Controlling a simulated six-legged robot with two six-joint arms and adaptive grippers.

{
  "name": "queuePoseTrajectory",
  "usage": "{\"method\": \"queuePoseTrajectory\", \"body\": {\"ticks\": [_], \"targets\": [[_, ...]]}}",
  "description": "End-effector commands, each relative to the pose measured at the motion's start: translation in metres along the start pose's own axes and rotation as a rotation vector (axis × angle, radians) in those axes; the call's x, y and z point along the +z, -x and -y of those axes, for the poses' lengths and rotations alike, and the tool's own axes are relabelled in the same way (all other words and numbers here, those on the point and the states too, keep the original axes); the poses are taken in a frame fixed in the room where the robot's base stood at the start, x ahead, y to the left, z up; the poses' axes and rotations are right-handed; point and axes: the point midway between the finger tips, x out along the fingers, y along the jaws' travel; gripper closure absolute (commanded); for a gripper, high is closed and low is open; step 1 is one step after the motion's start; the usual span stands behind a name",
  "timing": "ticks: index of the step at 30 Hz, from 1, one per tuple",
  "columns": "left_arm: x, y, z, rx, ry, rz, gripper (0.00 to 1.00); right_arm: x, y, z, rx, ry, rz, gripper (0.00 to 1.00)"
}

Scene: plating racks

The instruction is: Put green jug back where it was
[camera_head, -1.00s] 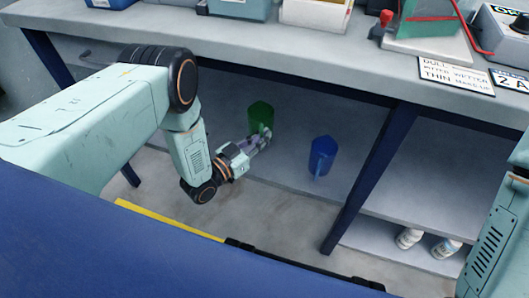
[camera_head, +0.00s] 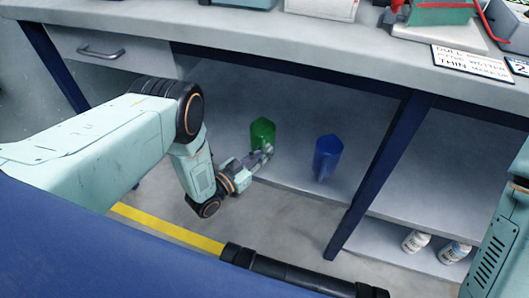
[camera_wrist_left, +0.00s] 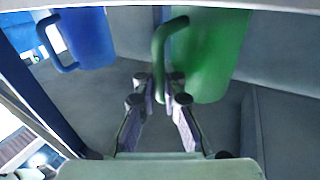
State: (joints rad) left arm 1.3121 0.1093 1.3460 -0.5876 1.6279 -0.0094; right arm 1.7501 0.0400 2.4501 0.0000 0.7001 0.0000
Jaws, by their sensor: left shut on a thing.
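The green jug (camera_head: 262,132) is on or just over the lower shelf under the workbench, at its left part. It looks upright; whether it touches the shelf is unclear. My left gripper (camera_head: 264,152) reaches in from the left at the jug's near side. In the left wrist view the green jug (camera_wrist_left: 211,55) is at the upper right, with its handle (camera_wrist_left: 160,50) between the fingers. The left gripper (camera_wrist_left: 158,92) is shut on this handle. My right gripper is out of view.
A blue jug (camera_head: 327,156) stands on the same shelf to the right; it also shows in the left wrist view (camera_wrist_left: 88,38). A dark blue bench leg (camera_head: 380,175) rises right of it. White bottles (camera_head: 416,241) stand further right. Shelf between the jugs is clear.

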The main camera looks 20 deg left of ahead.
Motion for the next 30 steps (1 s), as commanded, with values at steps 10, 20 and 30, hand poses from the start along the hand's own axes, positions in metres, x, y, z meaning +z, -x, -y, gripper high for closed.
{"method": "queuePoseTrajectory", "body": {"ticks": [10,20,30], "targets": [[0.001,0.000,0.000,0.000,0.000,0.000,0.69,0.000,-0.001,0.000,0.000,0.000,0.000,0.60],[-0.001,0.000,0.000,-0.001,0.000,0.000,0.69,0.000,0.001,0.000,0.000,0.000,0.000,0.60],[-0.004,0.056,0.001,-0.003,0.002,0.005,0.69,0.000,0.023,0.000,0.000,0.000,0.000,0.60]]}}
